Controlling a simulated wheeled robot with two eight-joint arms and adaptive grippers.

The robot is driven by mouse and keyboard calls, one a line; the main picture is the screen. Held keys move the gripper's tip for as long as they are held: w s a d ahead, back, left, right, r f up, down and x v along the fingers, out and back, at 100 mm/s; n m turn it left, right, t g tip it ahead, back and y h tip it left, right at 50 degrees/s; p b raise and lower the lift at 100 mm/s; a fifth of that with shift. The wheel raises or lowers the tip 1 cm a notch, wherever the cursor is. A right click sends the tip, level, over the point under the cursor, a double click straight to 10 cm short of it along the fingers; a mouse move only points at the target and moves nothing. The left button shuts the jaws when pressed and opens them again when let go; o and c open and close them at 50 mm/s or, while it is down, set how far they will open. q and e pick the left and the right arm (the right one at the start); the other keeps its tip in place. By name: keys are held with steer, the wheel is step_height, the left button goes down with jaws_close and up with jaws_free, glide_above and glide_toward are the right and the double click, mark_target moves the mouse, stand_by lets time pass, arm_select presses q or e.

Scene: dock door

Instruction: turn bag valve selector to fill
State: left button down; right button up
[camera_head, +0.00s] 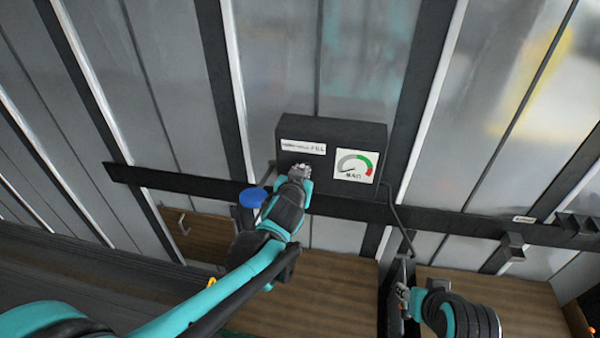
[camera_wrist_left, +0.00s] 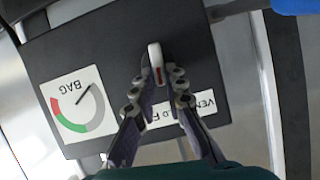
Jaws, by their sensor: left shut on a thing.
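The black valve box (camera_head: 290,128) is mounted on the wall rail, with a white label strip (camera_head: 303,147) and a round BAG gauge (camera_head: 355,166) on its face. In the left wrist view the selector (camera_wrist_left: 154,52) is a small pale lever with a red line, standing roughly lengthwise in the picture. My left gripper (camera_head: 296,170) is at the box face. In the wrist view its fingers (camera_wrist_left: 157,84) are closed around the lever's lower end and hide part of the VENT–FILL label (camera_wrist_left: 165,130). My right gripper (camera_head: 404,294) is beside a dark upright piece (camera_head: 390,300); its jaws are unclear.
A blue round piece (camera_head: 252,197) is close to my left wrist. A black cable (camera_head: 400,225) hangs from the box's right side. The dark rail (camera_head: 450,220) crosses the ribbed wall. Wooden crates (camera_head: 325,290) stand below.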

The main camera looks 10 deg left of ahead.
arm_select(q)
steer(key=shift+d+f+m+t+y+b, duration=0.15)
steer(key=shift+d+m+y+b, duration=0.1)
steer(key=shift+m+y+b, duration=0.65)
steer(key=shift+d+f+m+t+y+b, duration=0.1)
steer(key=shift+d+m+y+b, duration=0.15)
steer(key=shift+m+y+b, duration=0.6)
steer(key=shift+d+f+m+t+y+b, duration=0.15)
steer(key=shift+d+m+y+b, duration=0.2)
steer(key=shift+m, duration=0.9)
steer(key=shift+a, duration=0.1)
steer(key=c, duration=1.6)
jaws_free()
steer(key=shift+o, duration=0.2)
steer(key=shift+s, duration=0.1)
steer(key=v, duration=1.2)
steer(key=shift+f, duration=0.1)
